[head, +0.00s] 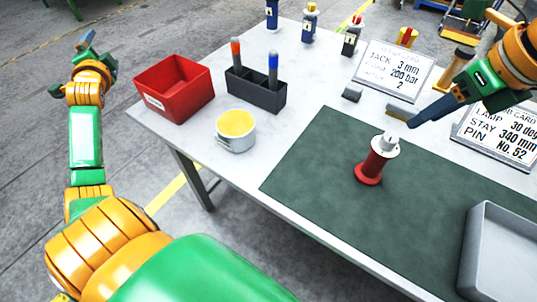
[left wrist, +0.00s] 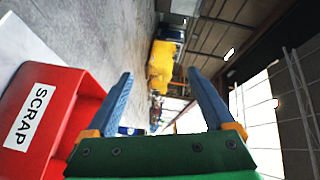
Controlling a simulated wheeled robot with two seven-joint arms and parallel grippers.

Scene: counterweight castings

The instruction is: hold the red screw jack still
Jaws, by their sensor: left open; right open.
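The red screw jack (head: 370,171) stands upright on the dark green mat (head: 315,160), with a pale, white-grey top. My right gripper (head: 409,119) comes in from the right, open, with its blue fingers just above and right of the jack's top. I cannot tell whether a finger touches the jack; nothing shows between the fingers. My left gripper (head: 88,42) is raised at the far left, off the table and well away from the jack. In the left wrist view it is open and empty (left wrist: 160,76).
A grey tray (head: 478,248) sits at the right front. Two printed cards (head: 395,70) and several small bottles stand behind.

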